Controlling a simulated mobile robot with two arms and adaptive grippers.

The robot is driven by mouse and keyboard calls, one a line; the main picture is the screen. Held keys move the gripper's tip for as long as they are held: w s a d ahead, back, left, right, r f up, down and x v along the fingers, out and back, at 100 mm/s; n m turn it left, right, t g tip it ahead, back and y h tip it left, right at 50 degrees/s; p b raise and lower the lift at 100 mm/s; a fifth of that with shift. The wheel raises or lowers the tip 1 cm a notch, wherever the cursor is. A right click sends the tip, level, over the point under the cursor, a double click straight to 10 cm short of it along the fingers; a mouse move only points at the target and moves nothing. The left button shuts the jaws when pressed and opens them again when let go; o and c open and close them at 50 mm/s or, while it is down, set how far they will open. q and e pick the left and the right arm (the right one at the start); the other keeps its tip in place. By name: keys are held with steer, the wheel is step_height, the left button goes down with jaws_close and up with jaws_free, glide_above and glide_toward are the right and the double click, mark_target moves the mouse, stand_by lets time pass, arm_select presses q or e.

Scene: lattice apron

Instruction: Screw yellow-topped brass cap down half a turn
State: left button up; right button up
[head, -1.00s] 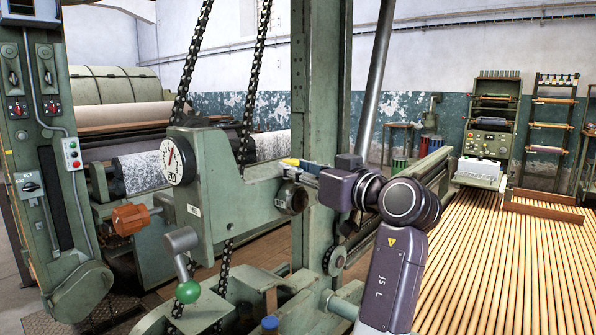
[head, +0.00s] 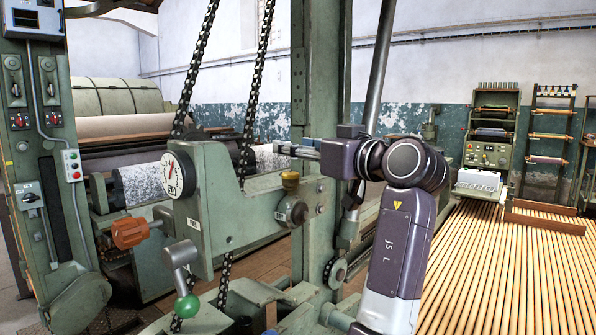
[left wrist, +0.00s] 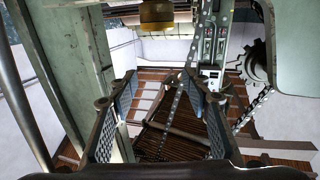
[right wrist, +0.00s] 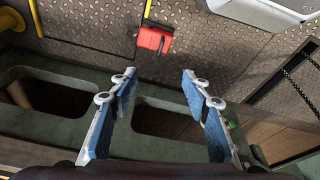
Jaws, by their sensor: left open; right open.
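The brass cap (head: 290,182) with a yellowish top sits upright on the green machine arm, above a round boss. In the left wrist view the cap (left wrist: 157,14) shows at the top edge, cut off by the frame. My left gripper (head: 284,149) reaches in from the right in the head view, just above the cap and apart from it. In the left wrist view its fingers (left wrist: 158,88) are open with nothing between them. My right gripper (right wrist: 159,76) is open and empty above a green frame with cutouts; it is outside the head view.
A dial gauge (head: 181,174), an orange knob (head: 130,232) and a green-knobbed lever (head: 187,305) are on the machine left of the cap. Chains (head: 250,90) hang behind it and a green column (head: 320,80) stands close by. A red object (right wrist: 155,40) lies on the tread-plate floor.

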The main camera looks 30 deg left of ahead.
arm_select(q)
step_height(320, 180, up, 3)
steer(key=shift+f, duration=0.15)
steer(key=n+g+p, duration=0.4)
steer(key=g+p, duration=0.1)
steer(key=g, duration=0.2)
glide_toward(298, 181)
steer(key=a, duration=0.2)
steer(key=shift+y, duration=0.4)
steer(key=a, duration=0.7)
steer(key=shift+s+a+f, duration=0.2)
steer(key=shift+s+f, duration=0.05)
steer(key=shift+s, duration=0.05)
arm_select(e)
steer(key=s+f, duration=0.3)
steer(key=f, duration=0.5)
steer(key=s+f+g, duration=0.1)
steer(key=s+f, duration=0.2)
steer(key=f, duration=0.5)
steer(key=shift+d+f, duration=0.3)
steer(key=shift+f, duration=0.1)
